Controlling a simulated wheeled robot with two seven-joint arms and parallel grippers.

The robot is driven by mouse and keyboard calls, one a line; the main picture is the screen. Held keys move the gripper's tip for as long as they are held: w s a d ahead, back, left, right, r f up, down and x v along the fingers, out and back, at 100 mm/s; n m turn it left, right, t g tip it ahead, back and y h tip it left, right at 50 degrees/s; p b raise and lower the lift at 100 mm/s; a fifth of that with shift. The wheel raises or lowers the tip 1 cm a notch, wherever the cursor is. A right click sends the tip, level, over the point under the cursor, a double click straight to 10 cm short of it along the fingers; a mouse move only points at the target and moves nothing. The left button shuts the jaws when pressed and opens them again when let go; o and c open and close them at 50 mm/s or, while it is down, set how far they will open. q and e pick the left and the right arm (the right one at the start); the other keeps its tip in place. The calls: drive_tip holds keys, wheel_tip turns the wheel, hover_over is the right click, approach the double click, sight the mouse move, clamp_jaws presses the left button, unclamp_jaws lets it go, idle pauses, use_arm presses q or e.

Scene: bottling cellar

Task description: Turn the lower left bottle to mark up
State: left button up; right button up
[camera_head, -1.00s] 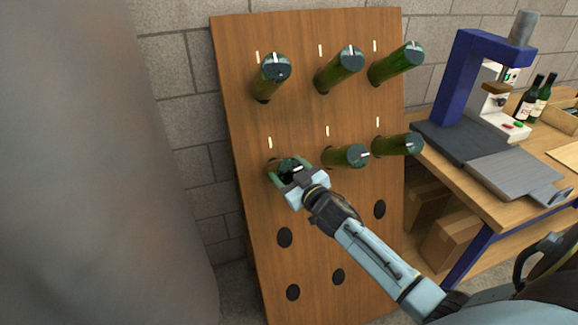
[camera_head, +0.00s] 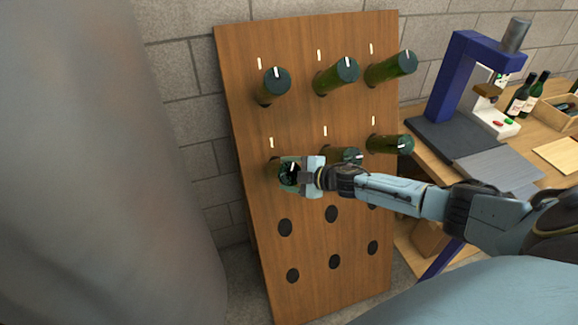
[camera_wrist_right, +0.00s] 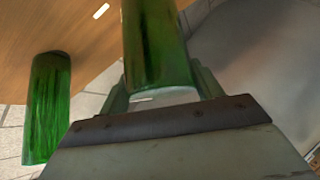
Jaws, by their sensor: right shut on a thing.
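The lower left bottle (camera_head: 276,171) is green and sticks out of the wooden board, neck in its hole, base facing me. A white painted line (camera_head: 271,142) is on the board above it. The white mark on its base stands nearly upright, leaning slightly right; my fingers partly cover the base. My right gripper (camera_head: 291,176) is shut around the base end from the right. In the right wrist view the bottle (camera_wrist_right: 155,45) runs between the fingers of the gripper (camera_wrist_right: 160,98). My left gripper is not in view.
Top bottles (camera_head: 274,86) stick out close above. The lower middle bottle (camera_head: 343,156) is partly behind my right wrist; the lower right bottle (camera_head: 388,143) is beside it. Empty holes (camera_head: 285,228) lie below. A workbench (camera_head: 470,190) with a blue press (camera_head: 466,65) stands right.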

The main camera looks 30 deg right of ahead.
drive_tip(key=n+g+p, duration=0.2)
drive_tip(key=n+p, duration=0.1)
drive_tip(key=shift+r+n, duration=0.2)
drive_tip(key=shift+n, duration=0.1)
drive_tip(key=shift+f+n+g+p, duration=0.15)
drive_tip(key=shift+n+g+p, duration=0.45)
drive_tip(key=o, duration=1)
